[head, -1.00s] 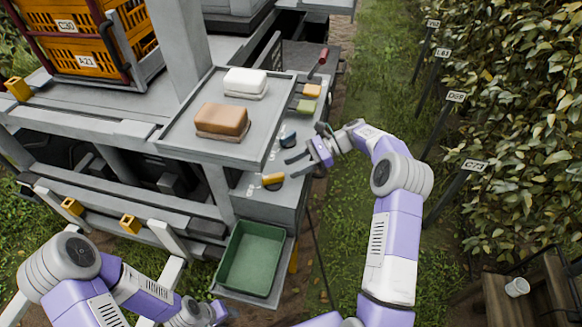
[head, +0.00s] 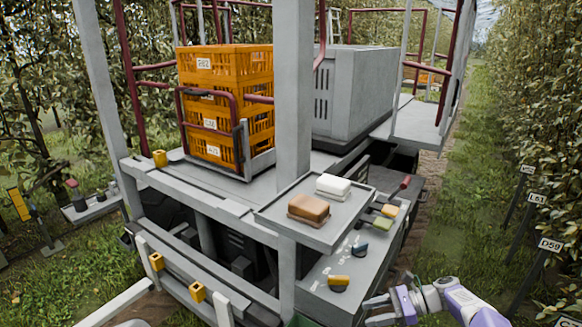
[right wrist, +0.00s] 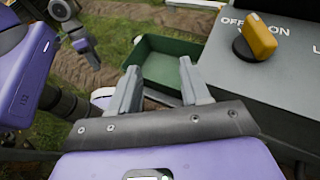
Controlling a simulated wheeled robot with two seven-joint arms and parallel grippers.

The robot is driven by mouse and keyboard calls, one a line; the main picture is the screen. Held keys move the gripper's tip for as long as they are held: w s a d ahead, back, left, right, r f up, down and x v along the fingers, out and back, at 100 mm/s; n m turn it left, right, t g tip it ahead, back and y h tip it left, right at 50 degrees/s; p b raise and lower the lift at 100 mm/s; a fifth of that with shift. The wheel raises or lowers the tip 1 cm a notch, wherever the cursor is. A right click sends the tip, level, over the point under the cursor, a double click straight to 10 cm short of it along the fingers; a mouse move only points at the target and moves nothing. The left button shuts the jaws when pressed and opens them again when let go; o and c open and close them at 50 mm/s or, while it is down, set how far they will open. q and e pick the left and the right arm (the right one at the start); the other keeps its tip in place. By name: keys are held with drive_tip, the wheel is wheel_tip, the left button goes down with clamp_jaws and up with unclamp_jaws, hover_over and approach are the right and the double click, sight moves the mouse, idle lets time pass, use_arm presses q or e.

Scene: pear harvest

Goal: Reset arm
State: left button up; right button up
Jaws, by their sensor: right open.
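My right gripper (head: 376,311) is at the bottom right of the head view, beside the grey control panel (head: 345,270). Its two fingers are apart with nothing between them, as the right wrist view (right wrist: 158,88) also shows. On the panel is a yellow switch knob (head: 338,281). In the right wrist view the knob (right wrist: 262,37) stands right of my fingers, apart from them, with the letters OFF and ON beside it. My left gripper does not show in the head view now.
A grey tray (head: 276,221) carries a brown block (head: 309,207) and a white block (head: 333,186). Orange crates (head: 225,110) stand on the platform. A green bin (right wrist: 155,49) lies beyond my right fingers. Signposts (head: 549,245) and a hedge line the right side.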

drive_tip(key=s+a+f+n+g+h+b, duration=0.1)
drive_tip(key=s+a+f+n+h, duration=0.15)
drive_tip(key=s+f, duration=0.45)
drive_tip(key=s+a+f+n+h+b, duration=0.1)
drive_tip(key=s+a+f+n+h, duration=0.15)
drive_tip(key=f, duration=0.75)
drive_tip(key=s+a+f+n+g+h+b, duration=0.15)
drive_tip(key=s+a+f, duration=0.25)
drive_tip(key=f, duration=0.5)
use_arm(q)
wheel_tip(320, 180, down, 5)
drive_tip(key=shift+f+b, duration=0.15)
drive_tip(key=shift+b, duration=0.8)
use_arm(e)
drive_tip(key=s+a+f+n+t+h, duration=0.1)
drive_tip(key=s+a+f+n, duration=0.1)
drive_tip(key=s+n, duration=0.2)
drive_tip(key=s+a+f+n+t+h, duration=0.1)
drive_tip(key=s+n, duration=0.4)
drive_tip(key=s, duration=0.6)
drive_tip(key=shift+a+f+h, duration=0.45)
drive_tip(key=shift+a+f, duration=0.15)
drive_tip(key=shift+f, duration=0.3)
drive_tip(key=shift+n, duration=0.25)
drive_tip(key=shift+c, duration=0.4)
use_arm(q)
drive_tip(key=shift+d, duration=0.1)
use_arm(e)
drive_tip(key=shift+s+d, duration=0.1)
